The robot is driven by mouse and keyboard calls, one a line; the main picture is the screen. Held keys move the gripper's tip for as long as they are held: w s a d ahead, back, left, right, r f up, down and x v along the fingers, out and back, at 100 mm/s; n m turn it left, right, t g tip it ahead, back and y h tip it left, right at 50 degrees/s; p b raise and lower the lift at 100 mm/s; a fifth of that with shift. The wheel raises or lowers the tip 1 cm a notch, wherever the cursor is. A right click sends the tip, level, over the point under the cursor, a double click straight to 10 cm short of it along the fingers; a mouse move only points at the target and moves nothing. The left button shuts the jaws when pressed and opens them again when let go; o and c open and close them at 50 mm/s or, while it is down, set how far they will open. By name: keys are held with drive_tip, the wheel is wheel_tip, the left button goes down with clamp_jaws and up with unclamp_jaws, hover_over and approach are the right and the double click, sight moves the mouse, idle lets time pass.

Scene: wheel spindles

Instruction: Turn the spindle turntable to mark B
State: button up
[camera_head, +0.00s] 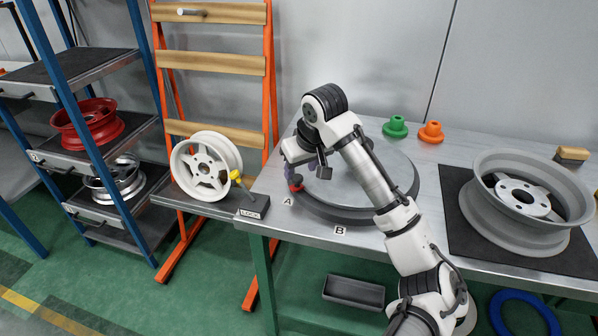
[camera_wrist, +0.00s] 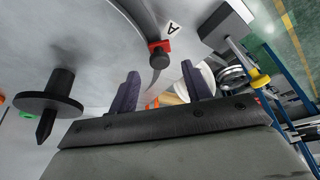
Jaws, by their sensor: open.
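The round grey turntable (camera_head: 345,215) with a dark rim lies on the metal table. Its red tab with a black knob (camera_head: 296,184) sits at the rim by mark A (camera_head: 288,201); mark B (camera_head: 340,231) lies further right along the front rim. My gripper (camera_head: 303,170) is open, low over the turntable's left edge close to the knob. In the wrist view the red tab and black knob (camera_wrist: 158,48) show just beyond the gap between the purple fingers (camera_wrist: 160,70), with nothing held. A black flanged spindle (camera_wrist: 52,103) shows at the left there; my arm hides it in the head view.
A lock block (camera_head: 254,207) with a yellow-tipped lever stands at the table's left edge. A grey wheel (camera_head: 490,222) lies on a dark mat at right. A white wheel (camera_head: 205,166) rests on the orange rack.

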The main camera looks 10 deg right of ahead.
sight(298, 177)
drive_tip(key=shift+x, duration=1.6)
clamp_jaws()
